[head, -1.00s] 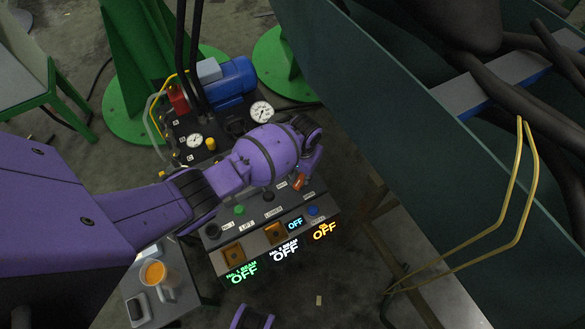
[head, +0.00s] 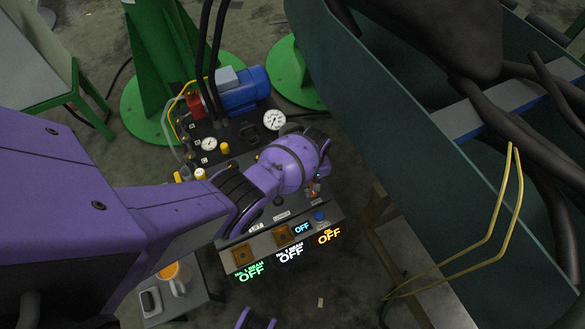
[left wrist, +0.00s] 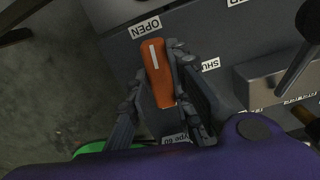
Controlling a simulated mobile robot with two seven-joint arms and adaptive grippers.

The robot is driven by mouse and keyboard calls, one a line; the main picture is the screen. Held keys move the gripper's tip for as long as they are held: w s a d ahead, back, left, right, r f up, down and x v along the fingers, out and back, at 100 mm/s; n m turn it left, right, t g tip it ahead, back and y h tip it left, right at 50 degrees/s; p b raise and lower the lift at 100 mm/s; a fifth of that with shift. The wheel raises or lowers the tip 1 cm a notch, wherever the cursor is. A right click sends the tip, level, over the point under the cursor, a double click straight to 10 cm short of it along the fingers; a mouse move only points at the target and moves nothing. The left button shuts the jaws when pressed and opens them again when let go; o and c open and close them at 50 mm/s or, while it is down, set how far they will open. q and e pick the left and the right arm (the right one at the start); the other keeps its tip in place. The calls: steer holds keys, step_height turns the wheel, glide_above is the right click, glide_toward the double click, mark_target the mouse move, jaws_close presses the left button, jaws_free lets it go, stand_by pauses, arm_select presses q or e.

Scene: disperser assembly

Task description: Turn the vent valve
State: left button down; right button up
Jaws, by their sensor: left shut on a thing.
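The vent valve shows in the left wrist view as an orange lever handle (left wrist: 158,72) with a white stripe. My left gripper (left wrist: 156,92) is shut on this handle, with one dark finger along each side. The valve's base is hidden by the gripper. In the head view, my left gripper (head: 314,186) is at the right end of the control panel (head: 262,222), and only a bit of orange shows there.
Lit OFF displays (head: 291,250) line the panel's front. A blue motor (head: 243,90) and gauges (head: 274,120) stand behind. A large green trough (head: 400,130) rises close on the right. A mug (head: 176,277) sits on a small stand at lower left.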

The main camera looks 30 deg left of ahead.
mark_target(310, 184)
arm_select(q)
steer(key=shift+w+r+n, duration=0.1)
steer(key=shift+w+n, duration=0.05)
steer(key=shift+n, duration=0.85)
steer(key=c, duration=1.6)
jaws_free()
steer(key=shift+o, duration=0.2)
steer(key=shift+r, duration=0.1)
steer(key=shift+w+r, duration=0.1)
steer(key=shift+r, duration=0.5)
step_height(310, 184, up, 10)
steer(key=shift+s+r, duration=0.2)
steer(key=shift+s, duration=0.05)
